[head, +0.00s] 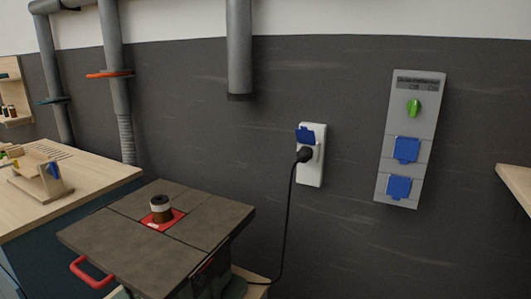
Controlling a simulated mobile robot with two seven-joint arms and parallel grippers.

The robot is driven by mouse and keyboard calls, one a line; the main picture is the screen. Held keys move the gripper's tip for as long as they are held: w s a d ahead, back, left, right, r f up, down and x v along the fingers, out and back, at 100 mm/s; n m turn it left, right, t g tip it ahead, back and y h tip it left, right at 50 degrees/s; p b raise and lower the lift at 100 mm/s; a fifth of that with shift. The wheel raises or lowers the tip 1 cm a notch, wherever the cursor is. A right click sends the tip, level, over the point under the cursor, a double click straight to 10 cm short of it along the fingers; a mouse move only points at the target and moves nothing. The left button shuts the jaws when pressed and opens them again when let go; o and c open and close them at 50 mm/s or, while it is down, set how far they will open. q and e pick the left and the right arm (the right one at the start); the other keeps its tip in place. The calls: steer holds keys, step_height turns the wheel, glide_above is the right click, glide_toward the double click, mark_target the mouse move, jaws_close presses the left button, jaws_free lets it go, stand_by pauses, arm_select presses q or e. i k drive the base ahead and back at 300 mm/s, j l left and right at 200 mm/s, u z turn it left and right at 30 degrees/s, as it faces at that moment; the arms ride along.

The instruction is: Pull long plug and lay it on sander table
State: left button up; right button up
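A black plug (304,155) sits in a white wall socket (313,172) whose blue flap (306,134) is raised above it. A black cable (288,220) hangs from the plug and runs down to the lower left, behind and beside the sander. The sander table (130,233) is a dark grey top at the lower left, with a brown and white spindle (160,209) standing in a red insert (174,219). The table is bare around the spindle. Neither of my grippers shows in the head view.
A grey panel (412,125) with a green switch (413,107) and two blue-capped sockets is on the wall at right. A wooden workbench (90,178) with wooden items stands at left. Another wooden top (518,185) edges in at right. Grey pipes (239,50) hang above.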

mark_target(305, 154)
steer(key=i+l+u, duration=0.15)
steer(key=u, duration=0.25)
steer(key=i+l+u, duration=0.1)
steer(key=l+u, duration=0.3)
steer(key=i+l+u, duration=0.2)
steer(key=l+u, duration=0.2)
steer(key=l, duration=0.2)
steer(key=k, duration=0.05)
